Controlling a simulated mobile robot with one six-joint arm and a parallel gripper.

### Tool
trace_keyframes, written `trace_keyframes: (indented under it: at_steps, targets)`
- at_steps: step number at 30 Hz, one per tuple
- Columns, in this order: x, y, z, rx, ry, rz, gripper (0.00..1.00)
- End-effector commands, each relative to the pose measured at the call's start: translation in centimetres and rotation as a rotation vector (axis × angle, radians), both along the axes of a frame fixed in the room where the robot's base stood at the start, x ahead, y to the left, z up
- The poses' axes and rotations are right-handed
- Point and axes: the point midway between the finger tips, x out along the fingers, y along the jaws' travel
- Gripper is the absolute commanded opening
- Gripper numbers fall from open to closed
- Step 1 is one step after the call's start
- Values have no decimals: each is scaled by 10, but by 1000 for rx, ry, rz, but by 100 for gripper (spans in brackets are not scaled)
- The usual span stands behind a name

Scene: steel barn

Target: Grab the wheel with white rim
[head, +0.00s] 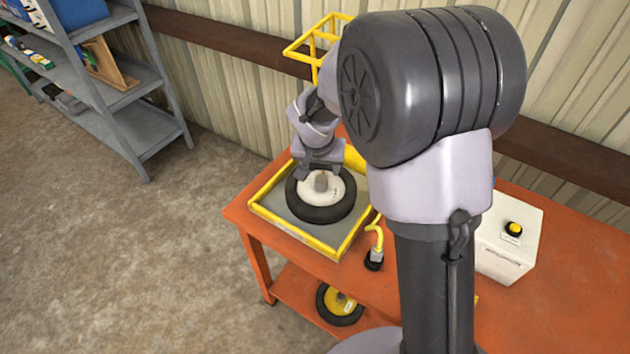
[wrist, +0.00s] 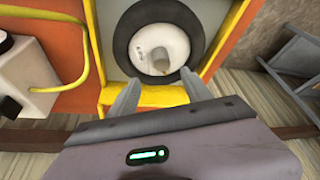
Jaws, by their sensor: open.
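The wheel with the white rim (head: 312,196) lies flat in a yellow-edged tray (head: 336,255) on the orange table. It has a black tyre and a grey hub stub at its middle. In the wrist view the wheel (wrist: 147,51) lies beyond the fingertips, near the top centre. My gripper (head: 320,172) is above the far side of the wheel in the head view. In the wrist view my gripper (wrist: 157,88) has its two fingers spread apart with nothing between them, one on each side of the hub line. I cannot tell whether they touch the tyre.
A second wheel with a yellow rim (head: 340,303) lies on the lower shelf of the orange table (head: 560,290). A white box with a yellow-black button (head: 506,245) and a yellow bent handle (head: 375,240) are on the table. A grey shelf rack (head: 135,125) stands left; floor between is clear.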

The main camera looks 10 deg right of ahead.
Motion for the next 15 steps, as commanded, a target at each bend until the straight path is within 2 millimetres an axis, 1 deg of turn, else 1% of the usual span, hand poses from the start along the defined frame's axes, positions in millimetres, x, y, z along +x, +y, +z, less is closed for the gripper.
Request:
trace_keyframes:
  at_steps: [1,3,5,10,11,15]
  targets:
    - [4,-2,-18,0,3,-2,57]
    - [10,-5,-31,1,2,-2,57]
    - [13,-6,-39,0,2,-1,57]
    - [19,-7,-52,0,1,0,57]
    - [20,-7,-56,-1,1,0,57]
    - [30,-8,-84,0,2,-1,57]
